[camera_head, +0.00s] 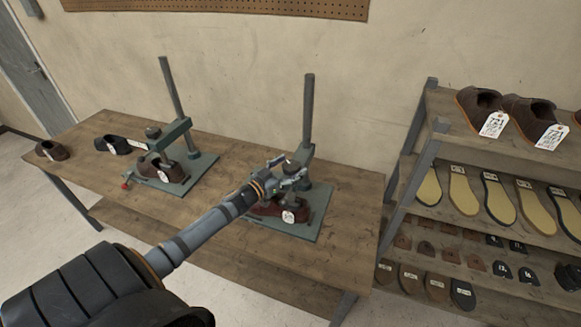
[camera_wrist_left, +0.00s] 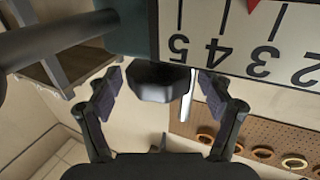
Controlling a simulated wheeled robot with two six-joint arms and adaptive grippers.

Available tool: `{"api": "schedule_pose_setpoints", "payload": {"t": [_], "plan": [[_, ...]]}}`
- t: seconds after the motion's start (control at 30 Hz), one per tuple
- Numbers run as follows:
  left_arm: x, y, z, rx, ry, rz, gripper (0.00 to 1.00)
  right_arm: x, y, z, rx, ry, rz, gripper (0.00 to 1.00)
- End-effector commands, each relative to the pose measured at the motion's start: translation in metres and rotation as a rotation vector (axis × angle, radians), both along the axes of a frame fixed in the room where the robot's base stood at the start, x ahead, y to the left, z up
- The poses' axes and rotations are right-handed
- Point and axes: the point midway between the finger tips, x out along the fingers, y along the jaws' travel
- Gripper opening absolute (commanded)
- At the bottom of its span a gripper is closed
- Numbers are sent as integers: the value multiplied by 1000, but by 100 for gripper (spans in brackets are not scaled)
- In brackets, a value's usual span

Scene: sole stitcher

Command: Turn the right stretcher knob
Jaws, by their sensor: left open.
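The right stretcher stands on the workbench, its upright post (camera_head: 308,112) rising behind my left gripper (camera_head: 288,178). A brown shoe (camera_head: 270,209) with a white tag sits on its green base plate (camera_head: 318,213). In the left wrist view a dark faceted knob (camera_wrist_left: 160,76) lies between the two open fingers of my left gripper (camera_wrist_left: 163,88), with gaps visible on both sides. Beside it is a white number scale (camera_wrist_left: 250,45) with a red pointer (camera_wrist_left: 253,4). In the head view my gripper hides the knob. My right gripper is not in view.
A second stretcher (camera_head: 201,166) with a shoe stands left on the wooden workbench (camera_head: 343,238). Loose shoes (camera_head: 52,150) lie at the bench's left end. A shelf rack (camera_head: 420,125) with shoes and soles stands to the right. The wall is close behind the bench.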

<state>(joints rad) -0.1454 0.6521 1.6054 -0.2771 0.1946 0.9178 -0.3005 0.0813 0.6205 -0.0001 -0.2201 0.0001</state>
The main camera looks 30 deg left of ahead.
Motion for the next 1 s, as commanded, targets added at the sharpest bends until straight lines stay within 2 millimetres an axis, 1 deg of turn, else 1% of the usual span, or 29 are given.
{"api": "schedule_pose_setpoints", "payload": {"t": [0.07,0.17,0.4,0.47,0.5,0.57,0.67,0.8,1.0], "plan": [[0,0,0,0,0,0,80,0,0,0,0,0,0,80],[0,0,0,0,0,0,68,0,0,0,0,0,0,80],[0,0,0,0,0,-1,35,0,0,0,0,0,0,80],[0,0,0,0,0,0,27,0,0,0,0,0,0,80],[0,0,0,1,0,-1,25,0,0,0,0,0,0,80],[0,0,-1,2,-1,-5,25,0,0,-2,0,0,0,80],[0,2,-4,5,-6,-37,25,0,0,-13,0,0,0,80],[1,3,-8,11,-6,-162,25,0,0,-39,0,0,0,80],[2,3,-7,5,-5,-369,25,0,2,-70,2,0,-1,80]]}}
